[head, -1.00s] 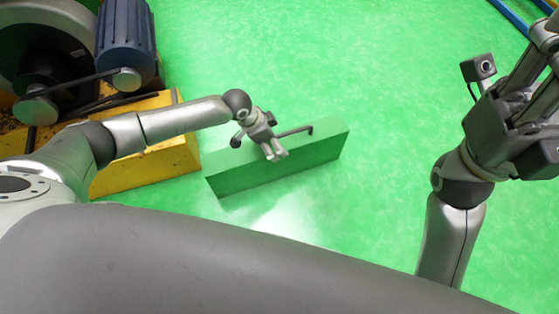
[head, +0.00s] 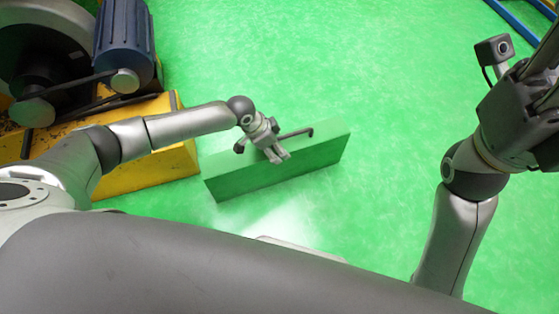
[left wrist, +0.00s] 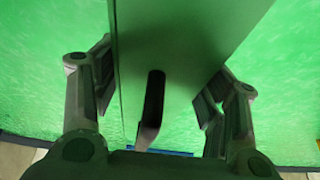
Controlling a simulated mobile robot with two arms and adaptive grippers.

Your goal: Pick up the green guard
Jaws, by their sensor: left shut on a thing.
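The green guard (head: 275,170) is a long, box-like green panel at the centre of the head view, over the green floor. A dark bent handle (head: 297,133) runs along its top. My left gripper (head: 276,157) is at the guard's top edge, shut on it. In the left wrist view the guard (left wrist: 185,35) passes between the two fingers, and the handle (left wrist: 153,100) shows below. Whether the guard touches the floor is hard to tell. My right gripper (head: 530,95) is raised at the upper right, away from the guard; its fingertips are cut off by the frame.
A yellow machine base (head: 150,165) with a blue motor (head: 124,45) and a large grey wheel stands at the left, close to the guard's left end. Blue rails (head: 515,18) lie at the top right. The green floor right of and behind the guard is clear.

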